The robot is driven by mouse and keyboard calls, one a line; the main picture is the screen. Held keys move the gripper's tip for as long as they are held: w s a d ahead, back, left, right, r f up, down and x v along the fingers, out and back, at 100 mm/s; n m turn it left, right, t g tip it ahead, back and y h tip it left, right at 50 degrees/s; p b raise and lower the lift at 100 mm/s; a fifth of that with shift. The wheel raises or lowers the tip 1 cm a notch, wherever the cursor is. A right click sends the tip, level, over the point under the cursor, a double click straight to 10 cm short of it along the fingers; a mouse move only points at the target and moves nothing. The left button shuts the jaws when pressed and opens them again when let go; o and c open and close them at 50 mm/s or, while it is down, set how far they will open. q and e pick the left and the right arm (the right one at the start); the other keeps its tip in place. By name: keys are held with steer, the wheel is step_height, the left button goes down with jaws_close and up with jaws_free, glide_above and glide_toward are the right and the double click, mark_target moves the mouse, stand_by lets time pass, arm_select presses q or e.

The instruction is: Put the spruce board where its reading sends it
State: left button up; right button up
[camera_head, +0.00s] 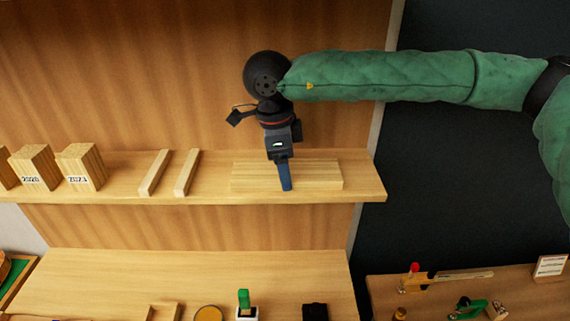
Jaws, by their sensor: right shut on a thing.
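A pale spruce board (321,177) lies lengthwise along the right part of the wooden shelf (213,183). My right gripper (285,183) reaches down from above and is shut on the board near its middle, with a blue finger in front of the front edge. The board appears to be at shelf height; I cannot tell whether it rests on the shelf or is slightly lifted. My left gripper is out of view.
Wooden blocks labelled 2020 (37,167) and 2021 (82,166) stand at the shelf's left. Two pale strips, left (155,172) and right (187,172), lie between them and the board. Below is a bench (180,273) with a green-handled stamp (244,302); a tool table (520,290) is right.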

steer(key=shift+a, duration=0.1)
steer(key=o, duration=1.1)
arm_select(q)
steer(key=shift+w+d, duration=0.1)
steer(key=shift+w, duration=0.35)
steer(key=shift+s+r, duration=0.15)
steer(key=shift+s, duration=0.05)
arm_select(e)
steer(key=shift+r, duration=0.1)
steer(key=shift+r, duration=0.1)
steer(key=shift+r+b, duration=0.4)
steer(key=r+b, duration=0.2)
steer(key=r, duration=0.1)
steer(key=a+r+b, duration=0.1)
steer(key=r, duration=0.1)
steer(key=shift+r, duration=0.25)
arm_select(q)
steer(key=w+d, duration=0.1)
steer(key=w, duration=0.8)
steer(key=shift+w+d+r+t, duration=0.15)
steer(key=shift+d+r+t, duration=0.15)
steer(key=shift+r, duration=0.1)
arm_select(e)
steer(key=shift+r, duration=0.45)
